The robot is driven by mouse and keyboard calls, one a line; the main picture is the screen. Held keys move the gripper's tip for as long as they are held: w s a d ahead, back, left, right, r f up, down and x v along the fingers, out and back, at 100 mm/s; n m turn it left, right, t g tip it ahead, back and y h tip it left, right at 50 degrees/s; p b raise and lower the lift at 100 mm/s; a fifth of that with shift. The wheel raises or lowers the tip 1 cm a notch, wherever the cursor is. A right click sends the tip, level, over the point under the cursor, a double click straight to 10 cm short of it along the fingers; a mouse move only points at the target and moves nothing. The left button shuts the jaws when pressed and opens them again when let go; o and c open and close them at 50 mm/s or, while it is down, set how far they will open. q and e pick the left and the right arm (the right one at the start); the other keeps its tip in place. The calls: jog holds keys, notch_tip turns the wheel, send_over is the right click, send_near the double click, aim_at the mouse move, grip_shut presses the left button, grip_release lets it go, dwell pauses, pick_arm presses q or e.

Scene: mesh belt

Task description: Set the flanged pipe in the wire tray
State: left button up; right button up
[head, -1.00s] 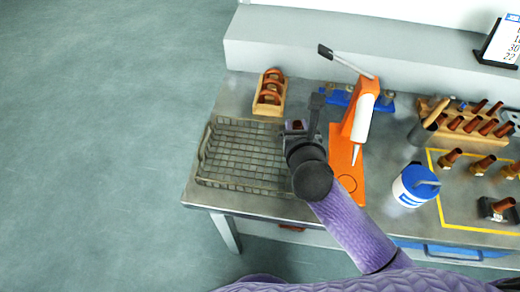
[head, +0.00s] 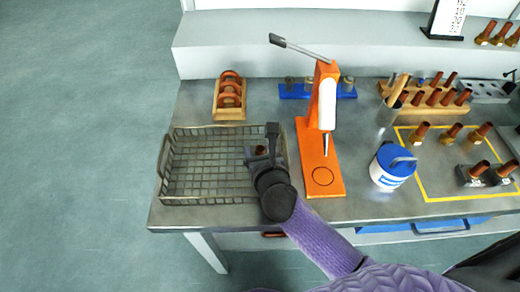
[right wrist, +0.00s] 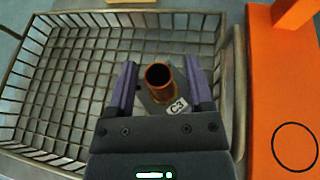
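The flanged pipe (right wrist: 160,84) is a copper-brown tube on a grey square flange with a "C3" label. My right gripper (right wrist: 160,78) has its fingers on both sides of the flange, and the pipe stands between them. In the head view my right gripper (head: 261,150) is over the right part of the wire tray (head: 180,199), with the pipe's brown top (head: 261,149) showing. The wrist view also shows the tray's mesh (right wrist: 80,85) under the pipe. Whether the flange touches the mesh is not clear. My left gripper is not in view.
An orange press (head: 310,165) stands just right of the tray. A wooden rack with brown rings (head: 229,113) is behind the tray. A blue-lidded tub (head: 392,168) and a yellow-outlined area with several pipes lie further right. The tray's left part is empty.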

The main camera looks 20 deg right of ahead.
jog(key=shift+r, duration=0.2)
jog(key=d+p+v, duration=0.1)
jog(key=p+v, duration=0.2)
jog(key=v, duration=0.9)
jog(key=shift+a, duration=0.45)
